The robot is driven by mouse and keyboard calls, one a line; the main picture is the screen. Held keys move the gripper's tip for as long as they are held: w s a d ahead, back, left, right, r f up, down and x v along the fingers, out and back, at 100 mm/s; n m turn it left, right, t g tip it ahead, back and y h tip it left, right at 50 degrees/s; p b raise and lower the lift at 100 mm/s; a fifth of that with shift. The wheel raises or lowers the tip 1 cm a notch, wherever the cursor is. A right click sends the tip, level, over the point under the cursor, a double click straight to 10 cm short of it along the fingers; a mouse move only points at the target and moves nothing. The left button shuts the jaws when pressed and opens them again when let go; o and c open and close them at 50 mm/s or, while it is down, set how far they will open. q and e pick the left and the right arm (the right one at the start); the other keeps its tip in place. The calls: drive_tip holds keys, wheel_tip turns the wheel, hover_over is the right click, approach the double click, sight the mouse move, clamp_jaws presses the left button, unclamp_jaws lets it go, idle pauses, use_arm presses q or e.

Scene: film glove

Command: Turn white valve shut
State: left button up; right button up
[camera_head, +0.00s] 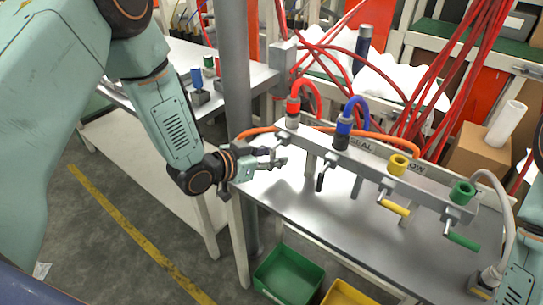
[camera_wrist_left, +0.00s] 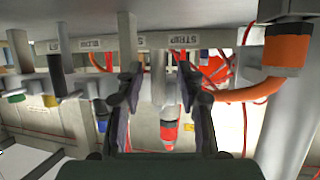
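The grey valve manifold (camera_head: 350,152) stands over the workbench, with red, blue, yellow and green couplings along its top. My left gripper (camera_head: 282,162) is at its left end, below the red coupling (camera_head: 293,112). In the left wrist view my left gripper (camera_wrist_left: 158,98) is open, with one finger on each side of a pale handle (camera_wrist_left: 158,82), which looks like the white valve's. I cannot tell whether the fingers touch it. In the head view that handle is mostly hidden by the gripper. The black handle (camera_head: 320,182) hangs just to the right. My right gripper is not in view.
A yellow handle (camera_head: 396,207) and a green handle (camera_head: 462,240) stick out farther right. An orange hose (camera_head: 262,129) passes behind my left gripper. A grey post (camera_head: 234,90) stands left of it. The bench top (camera_head: 350,225) below is mostly clear.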

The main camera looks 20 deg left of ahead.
use_arm(q)
drive_tip(key=shift+w+d+f, duration=0.1)
drive_tip(key=shift+w+d, duration=0.05)
drive_tip(key=shift+c, duration=1)
drive_tip(key=shift+s+d, duration=0.1)
drive_tip(key=shift+s, duration=0.1)
drive_tip(key=c, duration=0.3)
drive_tip(key=shift+a, duration=0.2)
clamp_jaws()
drive_tip(key=shift+d, duration=0.1)
